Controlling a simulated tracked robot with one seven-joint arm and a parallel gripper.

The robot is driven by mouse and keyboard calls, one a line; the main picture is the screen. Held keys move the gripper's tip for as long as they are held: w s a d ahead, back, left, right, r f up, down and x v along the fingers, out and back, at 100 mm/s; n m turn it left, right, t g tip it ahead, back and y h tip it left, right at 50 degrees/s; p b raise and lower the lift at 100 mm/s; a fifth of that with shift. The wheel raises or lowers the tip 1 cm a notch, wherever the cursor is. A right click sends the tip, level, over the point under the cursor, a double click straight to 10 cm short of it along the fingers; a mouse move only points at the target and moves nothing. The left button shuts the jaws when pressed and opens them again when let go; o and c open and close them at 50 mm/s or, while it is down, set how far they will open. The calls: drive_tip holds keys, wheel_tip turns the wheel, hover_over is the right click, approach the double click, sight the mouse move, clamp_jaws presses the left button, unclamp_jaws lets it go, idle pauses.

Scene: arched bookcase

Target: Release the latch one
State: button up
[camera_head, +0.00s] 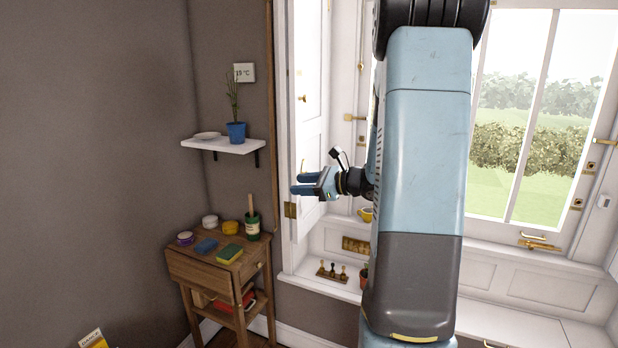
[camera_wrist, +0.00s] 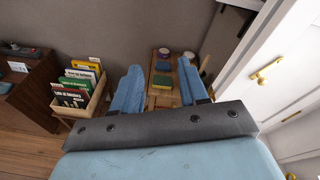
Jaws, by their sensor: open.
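My gripper (camera_head: 303,184) is open and empty, in front of the white panel door (camera_head: 309,120) at the left of the window. Its two blue fingers (camera_wrist: 159,68) also show apart in the wrist view. Several brass fittings could be the latch; I cannot tell which one is latch one. A small brass catch (camera_head: 302,98) sits on the panel, and a brass handle (camera_wrist: 265,75) shows on a white panel in the wrist view, right of the fingers. Brass fittings (camera_head: 591,167) and a lever handle (camera_head: 605,141) are on the right window frame. A brass stay (camera_head: 538,243) is at the sill.
A wooden side table (camera_head: 221,262) with jars and sponges stands left of the panel, below a white shelf (camera_head: 223,146) with a potted plant. A crate of books (camera_wrist: 82,95) stands left in the wrist view. My arm hides part of the window.

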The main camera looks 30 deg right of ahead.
drive_tip(key=w+d+f+m+t+h, duration=0.2)
drive_tip(key=d+f+m+t+h, duration=0.15)
drive_tip(key=d, duration=0.35)
drive_tip(key=w+d+f+m+t+h, duration=0.1)
drive_tip(key=d+f+m+t+h, duration=0.1)
drive_tip(key=d+m, duration=0.45)
drive_tip(key=w+a+n, duration=0.1)
drive_tip(key=w+a, duration=0.1)
drive_tip(key=w, duration=1.1)
drive_tip(key=shift+w+a+r+n, duration=0.15)
drive_tip(key=shift+r+n, duration=0.1)
drive_tip(key=shift+n, duration=0.05)
drive_tip(key=shift+y, duration=0.25)
clamp_jaws()
